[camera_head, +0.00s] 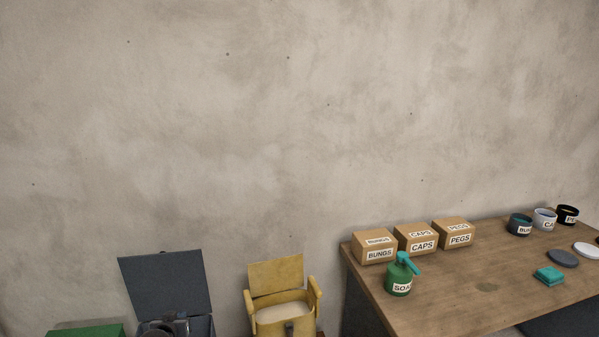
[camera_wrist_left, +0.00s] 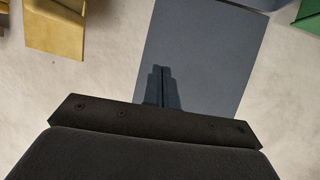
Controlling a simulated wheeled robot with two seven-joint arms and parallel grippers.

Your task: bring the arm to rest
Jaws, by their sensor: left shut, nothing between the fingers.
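My left gripper (camera_head: 181,322) shows at the bottom edge of the head view, in front of a dark grey crate with a raised lid (camera_head: 166,283). Most of its arm is out of frame. In the left wrist view the two fingers of the left gripper (camera_wrist_left: 162,72) are together, with nothing between them. They appear over the flat dark grey surface of the crate (camera_wrist_left: 205,45); whether they touch it I cannot tell. I do not make out my right gripper in either view.
A yellow crate (camera_head: 276,275) stands right of the grey one, a green one (camera_head: 88,331) left. Plain wall fills the back.

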